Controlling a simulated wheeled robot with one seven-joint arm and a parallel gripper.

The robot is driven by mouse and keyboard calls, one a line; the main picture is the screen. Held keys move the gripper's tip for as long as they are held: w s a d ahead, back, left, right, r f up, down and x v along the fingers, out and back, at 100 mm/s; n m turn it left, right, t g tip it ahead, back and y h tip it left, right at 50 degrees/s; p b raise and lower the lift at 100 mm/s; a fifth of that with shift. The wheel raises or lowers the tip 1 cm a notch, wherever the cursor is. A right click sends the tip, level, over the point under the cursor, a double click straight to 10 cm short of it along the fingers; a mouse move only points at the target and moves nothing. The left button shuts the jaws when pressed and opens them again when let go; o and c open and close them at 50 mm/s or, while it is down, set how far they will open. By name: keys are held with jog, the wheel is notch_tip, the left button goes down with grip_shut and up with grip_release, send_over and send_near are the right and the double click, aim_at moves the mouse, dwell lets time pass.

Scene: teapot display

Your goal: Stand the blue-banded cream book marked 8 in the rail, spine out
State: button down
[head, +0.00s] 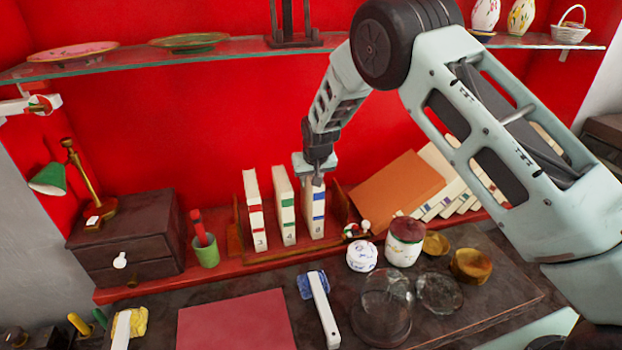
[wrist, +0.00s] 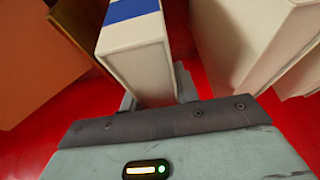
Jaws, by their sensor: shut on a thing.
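The blue-banded cream book (head: 318,212) stands upright in the wooden rail (head: 235,242), at the right of two other cream books, with its banded spine facing the front.
A red-banded book (head: 254,210) and a green-banded book (head: 284,205) stand left in the rail. Leaning books (head: 440,185) and an orange board (head: 397,190) are to the right. A glass shelf (head: 200,58) runs above. Jars and a glass dome (head: 383,308) stand in front.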

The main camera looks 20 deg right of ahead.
jog(key=shift+f, duration=0.1)
jog(key=c, duration=1)
grip_release()
jog(key=shift+o, duration=0.2)
jog(key=shift+f, duration=0.1)
